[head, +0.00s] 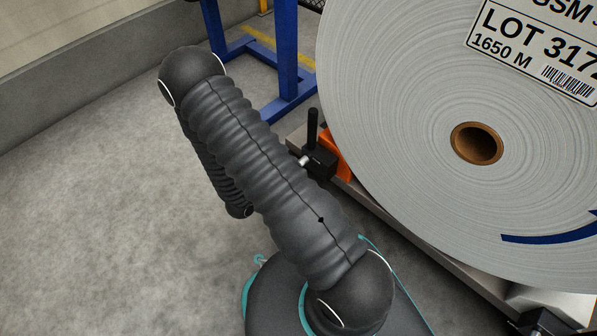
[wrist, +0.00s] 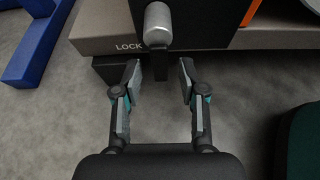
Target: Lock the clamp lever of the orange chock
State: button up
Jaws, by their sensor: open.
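The orange chock (head: 341,156) shows beside the big roll in the head view, and a strip of its orange (wrist: 250,12) shows at the top of the wrist view. A black clamp block (head: 319,160) is at its left side, with a black upright rod (head: 313,126) and a silver cylindrical end (head: 304,161). In the wrist view, the silver cylinder (wrist: 158,26) is just beyond my gripper (wrist: 160,75). My gripper is open and empty, its two fingers apart below the cylinder in the picture. In the head view my arm hides the gripper.
A metal beam (wrist: 92,32) marked LOCK runs across the top of the wrist view. A large paper roll (head: 420,130) with a brown core stands at right. A blue steel frame (head: 287,60) stands behind. Grey floor (head: 90,220) is clear at left.

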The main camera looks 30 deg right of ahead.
jog(key=v, duration=1)
jog(key=shift+d, duration=0.1)
jog(key=s+r+m+g, duration=0.1)
jog(key=s+m+g, duration=0.3)
jog(key=s, duration=0.3)
jog(key=s+a+r+m+g+y+p, duration=0.1)
jog(key=s+r+m+g+y, duration=0.1)
jog(key=r+m+y, duration=0.3)
jog(key=s+a+r+m+g+y+p, duration=0.1)
jog(key=r+m+g+p, duration=0.15)
jog(key=r, duration=0.55)
jog(key=s+r+m+t+y+p, duration=0.1)
jog(key=r+m+t+y+p, duration=0.1)
jog(key=r, duration=0.9)
jog(key=s+d+r+m+t+y+p, duration=0.1)
jog(key=r+m+t, duration=0.3)
jog(key=r, duration=0.7)
jog(key=s+r+m+t+y+p, duration=0.2)
jog(key=r+m+t+y+p, duration=0.1)
jog(key=r, duration=0.8)
jog(key=shift+d+m+y+p, duration=0.2)
jog(key=shift+m+y+p, duration=0.2)
jog(key=shift+m+p, duration=0.25)
